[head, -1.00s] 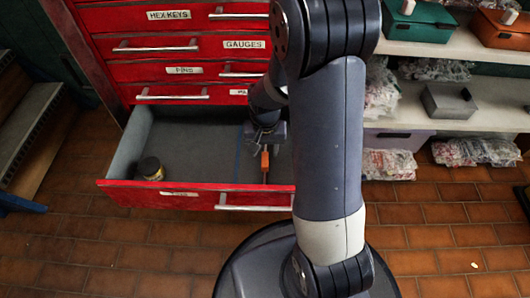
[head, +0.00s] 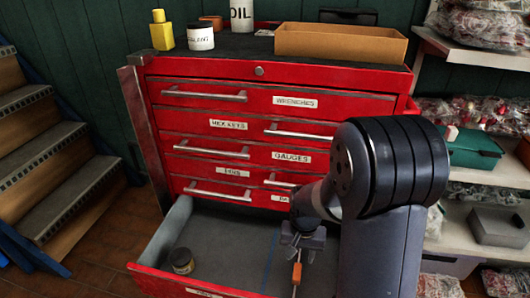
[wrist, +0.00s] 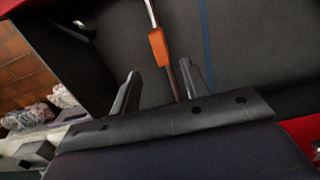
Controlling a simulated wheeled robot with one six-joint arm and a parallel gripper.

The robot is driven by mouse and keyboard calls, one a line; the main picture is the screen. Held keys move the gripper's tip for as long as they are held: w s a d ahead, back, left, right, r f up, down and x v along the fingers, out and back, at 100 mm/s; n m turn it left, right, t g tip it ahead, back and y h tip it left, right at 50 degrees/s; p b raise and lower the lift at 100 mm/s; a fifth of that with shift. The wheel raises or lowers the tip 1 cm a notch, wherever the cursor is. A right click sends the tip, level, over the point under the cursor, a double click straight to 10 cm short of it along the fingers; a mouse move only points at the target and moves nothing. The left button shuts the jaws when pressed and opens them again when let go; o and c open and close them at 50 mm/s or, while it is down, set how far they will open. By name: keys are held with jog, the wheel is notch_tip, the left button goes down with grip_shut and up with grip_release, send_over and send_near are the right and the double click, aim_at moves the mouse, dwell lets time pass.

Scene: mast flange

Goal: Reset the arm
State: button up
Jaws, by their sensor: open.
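My gripper (head: 303,240) is inside the open bottom drawer (head: 225,235) of the red tool chest, pointing down. In the wrist view its two fingers (wrist: 160,90) are apart. A tool with an orange grip (head: 297,273) and a thin metal shaft is just beyond the fingertips. In the wrist view the orange grip (wrist: 158,47) lies ahead of the gap between the fingers, and a dark part of the tool runs back between them. I cannot tell whether either finger touches it. A dark jar with a yellowish label (head: 182,261) stands in the drawer's left part.
The red tool chest (head: 205,120) has several shut, labelled drawers above the open one. On its top stand a cardboard tray (head: 340,43), a white jar (head: 201,37), a yellow bottle (head: 162,32) and an OIL container (head: 241,15). Shelves stand right, steps (head: 50,150) left.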

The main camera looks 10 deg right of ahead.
aim_at(300, 271)
notch_tip(300, 271, down, 9)
jog(key=b, duration=0.3)
jog(key=shift+r, duration=0.15)
jog(key=shift+d+f+b, duration=0.15)
jog(key=shift+f+b, duration=0.15)
jog(key=shift+b, duration=0.2)
jog(key=shift+s+d+r, duration=0.1)
jog(key=shift+d, duration=0.2)
jog(key=shift+r+p, duration=0.3)
jog(key=shift+r, duration=0.45)
